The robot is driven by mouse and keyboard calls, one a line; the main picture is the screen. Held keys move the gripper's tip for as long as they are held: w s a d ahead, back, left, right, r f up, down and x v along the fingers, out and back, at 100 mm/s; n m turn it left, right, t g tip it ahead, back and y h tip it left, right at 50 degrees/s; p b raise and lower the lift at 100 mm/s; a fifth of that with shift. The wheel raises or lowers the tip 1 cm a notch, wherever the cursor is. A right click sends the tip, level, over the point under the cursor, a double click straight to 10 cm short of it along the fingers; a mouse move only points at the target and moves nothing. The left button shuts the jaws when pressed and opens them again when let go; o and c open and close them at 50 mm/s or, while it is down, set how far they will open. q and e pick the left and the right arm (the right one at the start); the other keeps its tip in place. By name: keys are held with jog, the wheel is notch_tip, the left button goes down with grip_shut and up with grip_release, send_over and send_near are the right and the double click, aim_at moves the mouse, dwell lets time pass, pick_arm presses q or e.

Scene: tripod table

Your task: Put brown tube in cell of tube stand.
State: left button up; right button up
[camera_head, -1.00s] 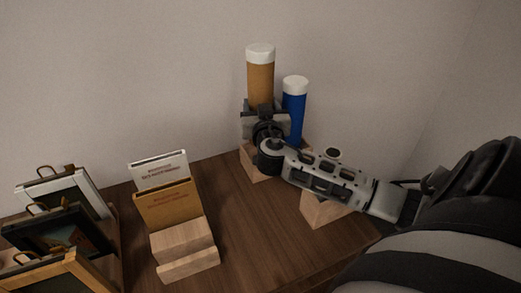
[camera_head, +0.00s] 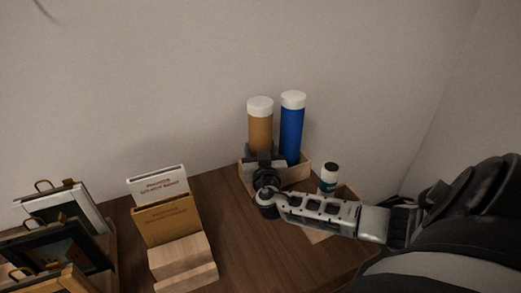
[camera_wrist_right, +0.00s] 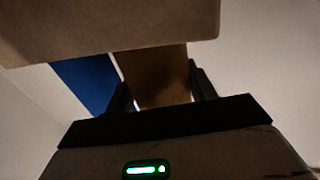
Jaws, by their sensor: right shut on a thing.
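The brown tube (camera_head: 260,130), with a white cap, stands upright at the left part of the wooden tube stand (camera_head: 302,172). My right gripper (camera_head: 263,160) is shut on it low down, and hides its lower end in the head view. The blue tube (camera_head: 291,130), also white-capped, stands upright in the stand just to the right. In the right wrist view the brown tube (camera_wrist_right: 155,75) is between the two fingers, the blue tube (camera_wrist_right: 88,82) is beside it, and a wooden wall of the stand (camera_wrist_right: 110,28) crosses in front. My left gripper is not in view.
A small white-and-green bottle (camera_head: 328,178) with a dark cap stands at a wooden holder right of the stand, behind my right arm. A card holder (camera_head: 182,258) with two booklets and several picture frames (camera_head: 60,238) are at left. The wooden table (camera_head: 240,235) is clear between.

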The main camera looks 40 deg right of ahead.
jog(key=shift+f, duration=0.1)
jog(key=o, duration=0.7)
jog(key=shift+c, duration=0.2)
jog(key=o, duration=0.4)
jog(key=shift+c, duration=0.2)
jog(key=shift+r, duration=0.25)
pick_arm(q)
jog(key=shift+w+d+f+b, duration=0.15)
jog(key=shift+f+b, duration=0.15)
jog(key=shift+b, duration=0.6)
pick_arm(e)
jog(key=v, duration=1.2)
jog(key=shift+d, duration=0.15)
